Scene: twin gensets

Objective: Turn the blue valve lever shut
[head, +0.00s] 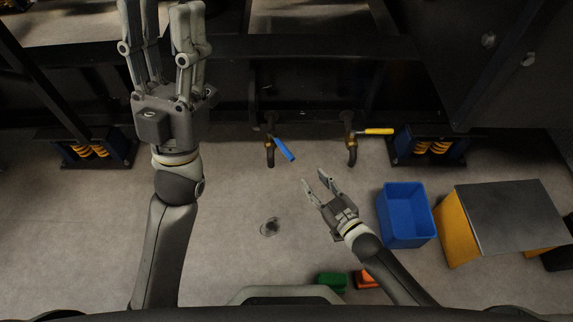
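The blue valve lever (284,149) sits on a brass-coloured valve with a bent dark spout (270,155), below the dark machine frame. The lever slants down and to the right from the valve. My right gripper (322,178) is open and empty, below and to the right of the blue lever and apart from it. My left gripper (166,30) is raised at the upper left, close to the camera, with its fingers pointing up the picture. Its fingers are apart with nothing seen between them.
A second valve with a yellow lever (376,131) stands to the right. Spring mounts (93,151) (430,149) flank the valves. A blue bin (405,216) and a yellow step with a grey top (510,216) stand at right.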

